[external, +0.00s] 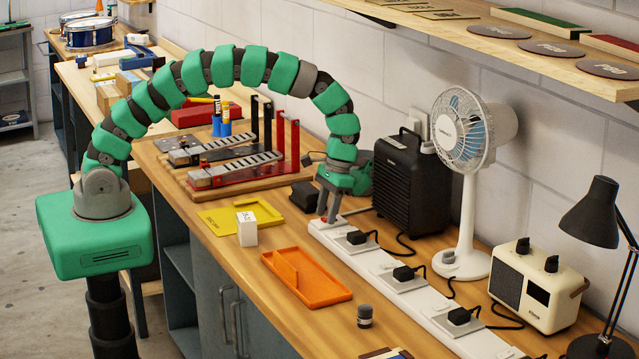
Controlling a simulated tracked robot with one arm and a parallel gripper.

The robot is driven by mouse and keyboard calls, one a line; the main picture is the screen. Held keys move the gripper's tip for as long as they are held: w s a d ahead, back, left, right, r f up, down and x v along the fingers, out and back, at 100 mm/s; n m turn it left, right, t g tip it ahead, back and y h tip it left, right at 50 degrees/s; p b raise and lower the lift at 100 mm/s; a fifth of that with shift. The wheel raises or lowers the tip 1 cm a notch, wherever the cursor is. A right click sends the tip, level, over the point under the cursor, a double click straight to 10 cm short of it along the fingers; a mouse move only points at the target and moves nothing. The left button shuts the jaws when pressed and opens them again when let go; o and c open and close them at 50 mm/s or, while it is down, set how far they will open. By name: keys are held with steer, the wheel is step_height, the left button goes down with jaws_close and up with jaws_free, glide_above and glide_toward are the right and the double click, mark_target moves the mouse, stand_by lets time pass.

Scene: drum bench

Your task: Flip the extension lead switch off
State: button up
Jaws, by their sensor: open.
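A long white extension lead (405,293) lies along the wooden bench, running from the middle of the picture to the bottom right. Several black plugs sit in it, each with a cable. A small reddish spot, which may be the switch, shows at its far end (323,222), close to my gripper. My gripper (330,215) is open and points down at that far end. Its fingers partly hide this end, and I cannot tell whether they touch it or which way the switch is set.
A black heater (408,185) stands right behind my gripper, with a white fan (462,150), a cream radio (535,285) and a black lamp (597,215) farther right. An orange tray (325,282), a small white box (247,230) and a yellow tray (222,217) lie in front.

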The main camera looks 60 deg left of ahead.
steer(key=s+b+v, duration=0.1)
steer(key=v, duration=1)
steer(key=shift+s+r+b, duration=0.25)
steer(key=shift+r+b, duration=0.1)
steer(key=shift+r, duration=0.2)
